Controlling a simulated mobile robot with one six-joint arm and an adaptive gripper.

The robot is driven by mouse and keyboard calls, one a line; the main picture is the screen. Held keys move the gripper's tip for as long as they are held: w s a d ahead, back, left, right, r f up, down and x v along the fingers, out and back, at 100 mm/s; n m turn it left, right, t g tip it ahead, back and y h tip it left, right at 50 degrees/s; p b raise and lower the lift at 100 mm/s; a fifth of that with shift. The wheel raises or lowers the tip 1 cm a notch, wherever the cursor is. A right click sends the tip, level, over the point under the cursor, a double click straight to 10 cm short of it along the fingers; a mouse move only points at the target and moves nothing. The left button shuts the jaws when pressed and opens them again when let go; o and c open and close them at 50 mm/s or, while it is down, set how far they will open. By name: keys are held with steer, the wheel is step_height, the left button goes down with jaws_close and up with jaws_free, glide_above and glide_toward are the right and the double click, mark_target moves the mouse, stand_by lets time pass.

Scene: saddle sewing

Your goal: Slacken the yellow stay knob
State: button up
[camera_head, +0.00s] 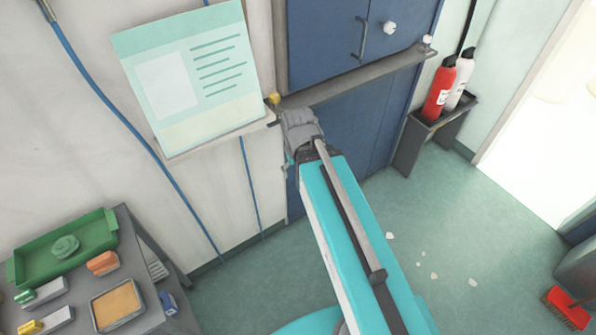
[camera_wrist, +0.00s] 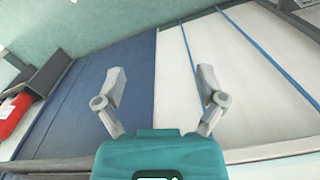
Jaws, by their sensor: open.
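The small yellow knob (camera_head: 273,98) is at the left end of the grey ledge below the blue cupboard, by the lower right corner of the poster panel. My arm reaches up to just below it, with a grey wrist part close beside the knob. My gripper's fingers cannot be made out clearly in the head view. In the wrist view my gripper (camera_wrist: 160,86) is open, with its two grey fingers wide apart and nothing between them. The yellow knob does not show in the wrist view.
The grey ledge (camera_head: 355,78) runs under the blue cupboard (camera_head: 325,40). A white knob (camera_head: 389,28) is on the cupboard. A red extinguisher (camera_head: 440,88) stands in a rack at right. A green tray (camera_head: 65,250) is on a grey table at lower left. White scraps lie on the floor.

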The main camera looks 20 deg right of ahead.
step_height(320, 180, up, 20)
steer(key=m+p, duration=0.3)
steer(key=p, duration=1.7)
glide_above(274, 94)
steer(key=shift+s+f, duration=0.1)
steer(key=shift+s, duration=0.05)
steer(key=shift+f, duration=0.15)
step_height(274, 94, down, 14)
steer(key=b, duration=1.4)
steer(key=shift+r, duration=0.25)
steer(key=c, duration=1.1)
steer(key=shift+c, duration=0.2)
